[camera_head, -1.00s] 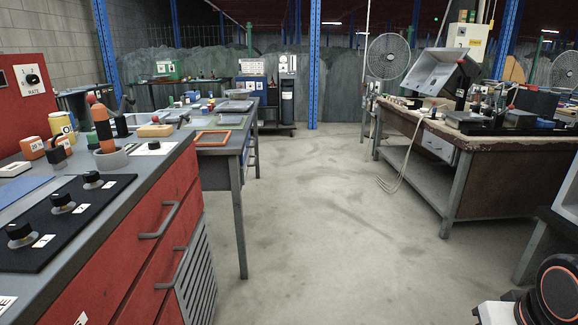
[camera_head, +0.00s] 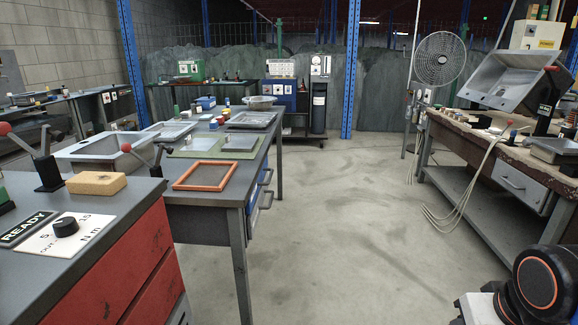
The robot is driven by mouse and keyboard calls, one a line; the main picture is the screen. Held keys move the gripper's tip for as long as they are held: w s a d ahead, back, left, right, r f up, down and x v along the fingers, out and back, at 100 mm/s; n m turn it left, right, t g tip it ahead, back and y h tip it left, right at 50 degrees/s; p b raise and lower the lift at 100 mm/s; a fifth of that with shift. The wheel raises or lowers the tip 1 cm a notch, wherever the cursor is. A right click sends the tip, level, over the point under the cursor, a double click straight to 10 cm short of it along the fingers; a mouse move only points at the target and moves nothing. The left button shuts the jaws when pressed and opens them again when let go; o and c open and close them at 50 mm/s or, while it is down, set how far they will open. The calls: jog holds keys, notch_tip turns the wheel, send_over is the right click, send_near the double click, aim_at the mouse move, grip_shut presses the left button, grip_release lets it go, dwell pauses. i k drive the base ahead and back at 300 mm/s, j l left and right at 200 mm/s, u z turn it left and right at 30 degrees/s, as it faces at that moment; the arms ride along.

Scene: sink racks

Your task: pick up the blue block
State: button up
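I cannot pick out the blue block with certainty. A small blue item (camera_head: 213,124) sits among the trays on the grey sink table, too small to tell its shape. A larger blue box-like thing (camera_head: 205,103) stands farther back on that table. Both are far from me, and no gripper is near them. My gripper is not in view; only a black and orange round part of my arm shows at the lower right.
A red cabinet (camera_head: 120,275) with a sponge (camera_head: 96,183) and levers stands close on the left. Beyond it are an orange frame (camera_head: 205,175) and several trays. A workbench (camera_head: 470,150) with hanging cables stands right. The floor (camera_head: 340,230) between is clear.

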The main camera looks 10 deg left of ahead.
aim_at(214, 125)
jog(key=i+j+u, duration=0.1)
jog(key=i+u, duration=0.25)
jog(key=i, duration=0.15)
jog(key=i+u, duration=0.35)
jog(key=i+l+u, duration=0.35)
jog(key=i, duration=0.2)
jog(key=i+l, duration=0.2)
jog(key=l, duration=0.2)
jog(key=i+l, duration=0.15)
jog(key=l, duration=0.2)
jog(key=i+l, duration=0.2)
jog(key=l, duration=0.2)
jog(key=i+l, duration=0.15)
jog(key=l, duration=0.25)
